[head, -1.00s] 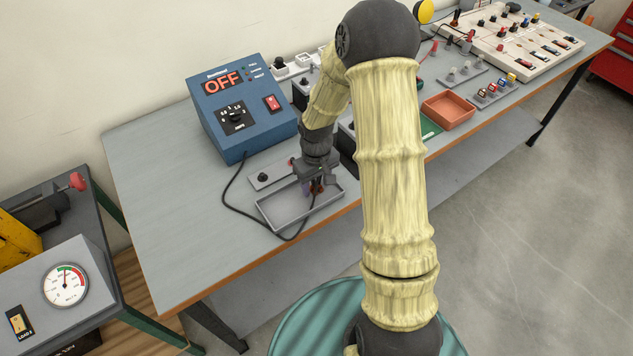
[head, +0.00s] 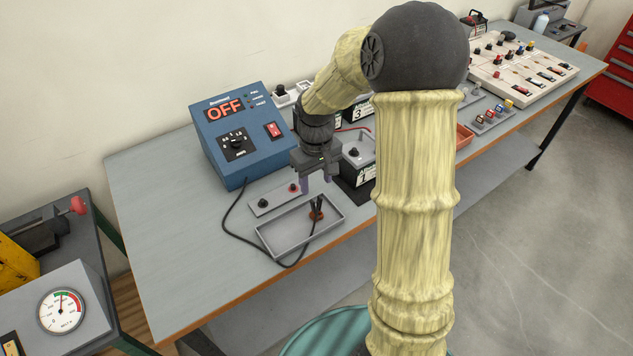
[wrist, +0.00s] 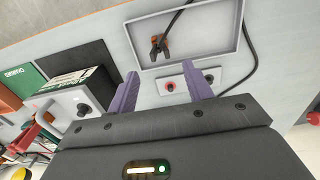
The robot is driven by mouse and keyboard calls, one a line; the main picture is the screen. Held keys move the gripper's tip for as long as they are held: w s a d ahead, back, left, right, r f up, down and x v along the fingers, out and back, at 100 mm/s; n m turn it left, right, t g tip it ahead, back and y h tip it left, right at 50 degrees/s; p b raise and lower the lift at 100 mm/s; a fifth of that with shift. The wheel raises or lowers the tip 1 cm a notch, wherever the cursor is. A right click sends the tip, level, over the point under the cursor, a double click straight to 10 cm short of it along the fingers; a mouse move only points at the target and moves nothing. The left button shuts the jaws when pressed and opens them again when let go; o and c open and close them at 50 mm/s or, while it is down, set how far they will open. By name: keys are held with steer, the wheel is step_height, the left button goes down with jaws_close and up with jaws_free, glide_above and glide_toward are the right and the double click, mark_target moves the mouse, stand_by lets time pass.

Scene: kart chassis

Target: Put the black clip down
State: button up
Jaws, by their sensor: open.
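The black clip (head: 316,208) lies in the right end of a shallow grey tray (head: 272,239) at the bench's front edge, with a black cable running from it. In the wrist view the clip (wrist: 157,47) rests inside the tray (wrist: 205,47), with an orange-brown part beside it. My gripper (head: 317,184) is open and empty. It hangs above the bench just behind the tray, apart from the clip. In the wrist view the purple fingers (wrist: 163,92) are spread, with nothing between them but the terminal plate below.
A blue power unit (head: 240,135) reading OFF stands behind the tray. A small plate with a red and a black terminal (head: 277,197) lies between them. Black batteries (head: 352,170) stand to the right. The bench left of the unit is clear.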

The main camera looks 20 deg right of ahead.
steer(key=shift+s, duration=0.1)
stand_by(0.3)
steer(key=s+r+m+t, duration=0.2)
steer(key=s+m, duration=0.1)
steer(key=s, duration=1.1)
steer(key=shift+s+a+r+m+t, duration=0.15)
steer(key=shift+a+r+m+t, duration=0.15)
steer(key=shift+r, duration=0.05)
